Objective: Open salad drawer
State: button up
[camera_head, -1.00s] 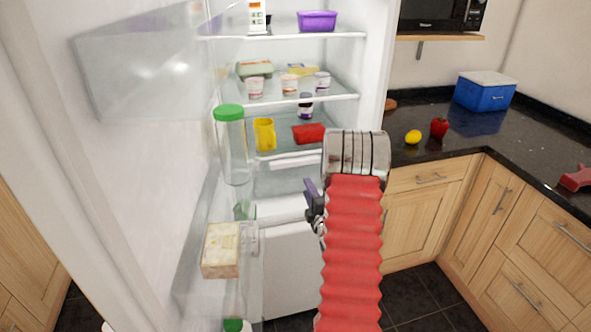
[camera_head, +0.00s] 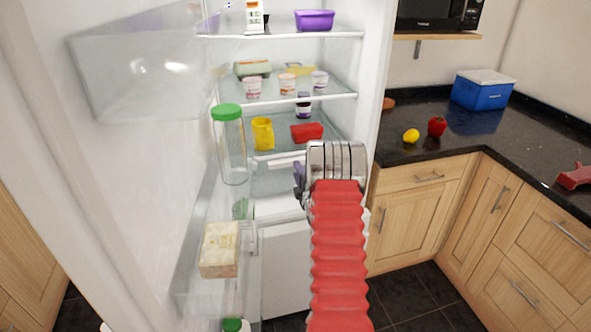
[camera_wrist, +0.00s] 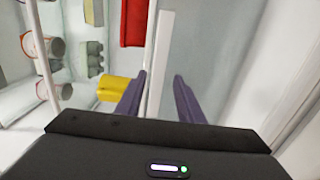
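The salad drawer (camera_head: 276,181) is a pale translucent bin low in the fridge, below the shelf with the yellow jug. It looks closed, partly hidden by my arm. A long white strip, which looks like its handle or front edge, shows in the wrist view (camera_wrist: 156,70). My gripper (camera_wrist: 159,78) is open, its purple fingers on either side of that strip in the picture. I cannot tell whether they touch it. In the head view my gripper (camera_head: 299,176) is mostly hidden behind my wrist, in front of the drawer's right part.
The fridge door stands open at left, holding a green-lidded jar (camera_head: 230,145) and a pale block (camera_head: 220,250). A yellow jug (camera_head: 263,133) and red container (camera_head: 307,133) sit on the shelf above the drawer. The fridge side wall (camera_wrist: 270,65) is close to my gripper.

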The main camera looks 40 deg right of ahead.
jog(key=shift+x, duration=1.5)
jog(key=shift+c, duration=0.3)
jog(key=shift+a+f, duration=0.1)
jog(key=c, duration=0.7)
grip_shut()
jog(key=shift+s+f, duration=0.1)
jog(key=shift+f, duration=0.05)
